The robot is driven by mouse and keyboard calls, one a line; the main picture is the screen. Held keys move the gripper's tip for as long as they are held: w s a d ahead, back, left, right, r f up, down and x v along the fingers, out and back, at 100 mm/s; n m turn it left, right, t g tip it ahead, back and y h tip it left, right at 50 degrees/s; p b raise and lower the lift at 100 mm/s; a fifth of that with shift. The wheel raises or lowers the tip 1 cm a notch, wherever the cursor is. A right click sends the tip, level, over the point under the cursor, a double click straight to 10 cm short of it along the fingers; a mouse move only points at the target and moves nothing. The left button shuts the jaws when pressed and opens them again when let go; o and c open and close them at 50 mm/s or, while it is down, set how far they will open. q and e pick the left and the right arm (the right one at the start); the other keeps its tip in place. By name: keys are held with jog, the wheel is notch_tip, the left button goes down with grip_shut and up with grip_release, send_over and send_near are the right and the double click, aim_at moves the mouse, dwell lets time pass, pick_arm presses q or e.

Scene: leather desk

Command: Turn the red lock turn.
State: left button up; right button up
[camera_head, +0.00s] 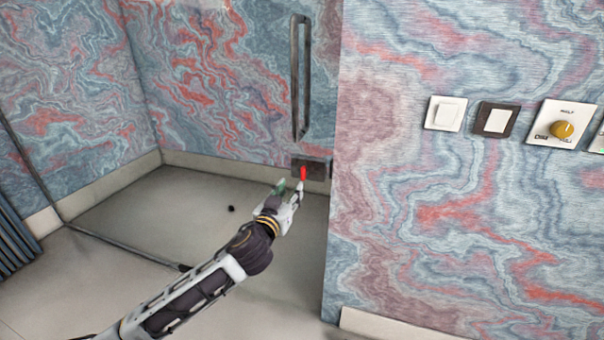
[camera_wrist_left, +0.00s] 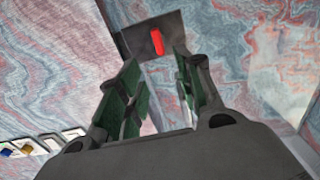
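The red lock turn (camera_head: 303,173) sits on a dark plate (camera_head: 318,170) low on the wall, below a long dark vertical handle. In the left wrist view the red lock turn (camera_wrist_left: 157,42) stands nearly upright on its dark plate (camera_wrist_left: 136,38). My left gripper (camera_head: 289,187) is right in front of it, reaching in from the lower left. In the left wrist view its green-padded fingers (camera_wrist_left: 155,85) are apart with nothing between them, and the lock turn shows just beyond the tips. I cannot tell whether a fingertip touches it. My right gripper is not in view.
A wall corner (camera_head: 335,200) juts out close to the right of the lock. Switches (camera_head: 445,113) and a panel with a yellow knob (camera_head: 562,129) are on the right wall. A long vertical handle (camera_head: 295,80) is above the lock. The floor (camera_head: 150,205) at left is mostly clear.

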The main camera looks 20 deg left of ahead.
aim_at(302, 172)
pick_arm(q)
jog(key=shift+w+d, duration=0.1)
jog(key=shift+w, duration=4.5)
jog(key=shift+w+d+b, duration=0.1)
jog(key=shift+w+b, duration=0.25)
jog(key=shift+w, duration=0.8)
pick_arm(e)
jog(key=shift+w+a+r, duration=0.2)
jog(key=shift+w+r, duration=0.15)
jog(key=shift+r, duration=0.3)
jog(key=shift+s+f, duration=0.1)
pick_arm(q)
jog(key=shift+c, duration=0.9)
grip_shut()
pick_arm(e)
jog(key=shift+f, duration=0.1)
